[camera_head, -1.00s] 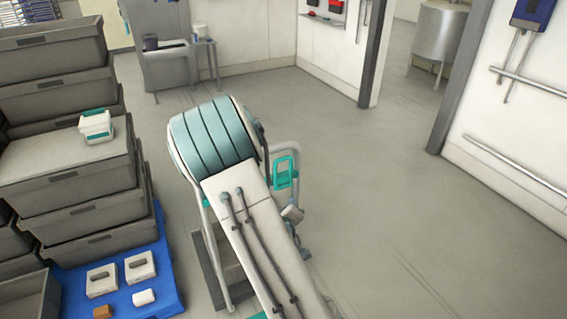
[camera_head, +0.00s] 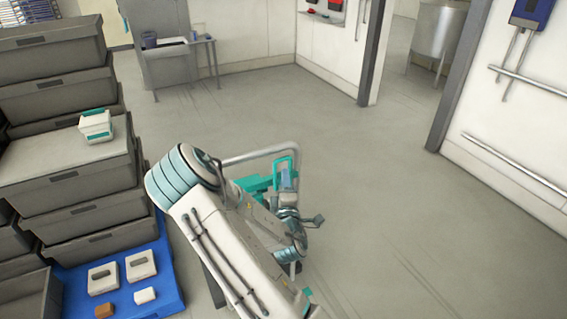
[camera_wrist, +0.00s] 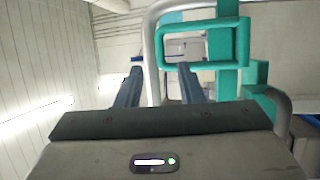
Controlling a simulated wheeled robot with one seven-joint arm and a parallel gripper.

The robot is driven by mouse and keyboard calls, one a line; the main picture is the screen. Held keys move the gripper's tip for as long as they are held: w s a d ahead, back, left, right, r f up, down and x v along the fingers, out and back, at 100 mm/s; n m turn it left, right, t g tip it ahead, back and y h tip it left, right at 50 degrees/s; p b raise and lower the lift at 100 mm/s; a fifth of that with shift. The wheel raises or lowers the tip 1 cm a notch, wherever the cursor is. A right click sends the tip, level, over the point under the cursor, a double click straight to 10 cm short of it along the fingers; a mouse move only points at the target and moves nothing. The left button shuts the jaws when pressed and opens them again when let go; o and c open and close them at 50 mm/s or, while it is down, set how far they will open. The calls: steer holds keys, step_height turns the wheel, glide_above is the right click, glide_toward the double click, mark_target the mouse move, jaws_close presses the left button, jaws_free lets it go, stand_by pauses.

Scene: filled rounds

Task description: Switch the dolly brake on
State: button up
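The dolly's grey tubular handle (camera_head: 255,157) stands beyond my arm in the head view, and its bent tube (camera_wrist: 152,50) also shows in the wrist view. A teal loop-shaped lever (camera_head: 284,161) stands by the handle's right side; I take it for the brake. In the wrist view the teal loop (camera_wrist: 243,40) fills the upper right, joined to teal bars. My gripper (camera_head: 287,180) is at the loop in the head view. In the wrist view my gripper (camera_wrist: 159,72) has its two dark blue fingers apart, with nothing visibly clamped. Whether a finger touches the loop cannot be told. My arm hides most of the dolly.
A sink and side table (camera_head: 205,42) are at the back. Open floor (camera_head: 400,200) lies right of the dolly, up to a wall with rails.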

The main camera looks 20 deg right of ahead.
steer(key=p+x, duration=0.1)
steer(key=x, duration=0.6)
jaws_close()
